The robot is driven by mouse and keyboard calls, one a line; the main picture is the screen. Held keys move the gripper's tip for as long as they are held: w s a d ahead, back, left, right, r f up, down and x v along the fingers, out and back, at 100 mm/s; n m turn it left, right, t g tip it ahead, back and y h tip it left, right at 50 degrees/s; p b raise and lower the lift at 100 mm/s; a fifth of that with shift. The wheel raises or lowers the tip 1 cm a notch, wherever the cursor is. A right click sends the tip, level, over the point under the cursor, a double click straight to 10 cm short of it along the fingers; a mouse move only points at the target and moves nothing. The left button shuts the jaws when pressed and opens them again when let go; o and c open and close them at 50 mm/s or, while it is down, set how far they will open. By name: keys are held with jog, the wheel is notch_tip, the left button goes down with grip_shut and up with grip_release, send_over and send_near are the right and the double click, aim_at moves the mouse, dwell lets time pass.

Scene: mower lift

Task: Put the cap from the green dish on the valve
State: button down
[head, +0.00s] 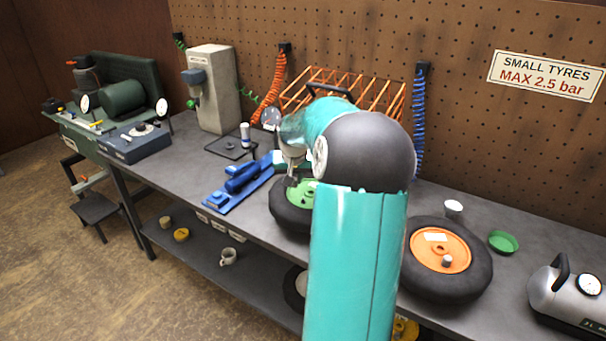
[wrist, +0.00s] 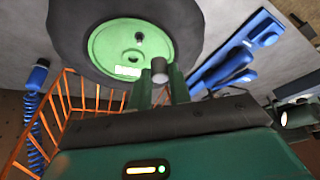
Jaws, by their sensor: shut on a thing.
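My gripper (wrist: 161,78) is shut on a small grey cap (wrist: 160,68), which shows between its fingertips in the wrist view. The cap is in front of the rim of the green hub (wrist: 108,46) of a tyre (wrist: 72,30). I cannot tell its height above the hub. A dark stub that looks like the valve (wrist: 139,37) stands on the hub, apart from the cap. In the head view my arm hides part of this wheel (head: 291,216) and most of the gripper. The green dish (head: 503,242) lies on the bench at the right and looks empty.
A wheel with an orange hub (head: 440,249) lies right of my arm, with a white cup (head: 453,207) behind it. A blue tool (head: 238,184) lies left of the green wheel. An orange wire rack (head: 325,83) stands behind. A silver tank (head: 567,295) is far right.

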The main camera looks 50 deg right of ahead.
jog(key=shift+m, duration=0.3)
jog(key=shift+s+d+f, duration=0.3)
jog(key=shift+d+f, duration=0.05)
jog(key=shift+f, duration=0.3)
jog(key=shift+s+d+f, duration=0.3)
jog(key=shift+f, duration=0.4)
jog(key=shift+s+d+f, duration=0.3)
jog(key=shift+d+f, duration=0.05)
jog(key=shift+f, duration=0.3)
jog(key=shift+f, duration=1.2)
dwell(0.7)
jog(key=c, duration=0.9)
grip_release()
notch_tip(320, 180, up, 8)
jog(key=shift+f, duration=0.25)
dwell(0.9)
dwell(0.5)
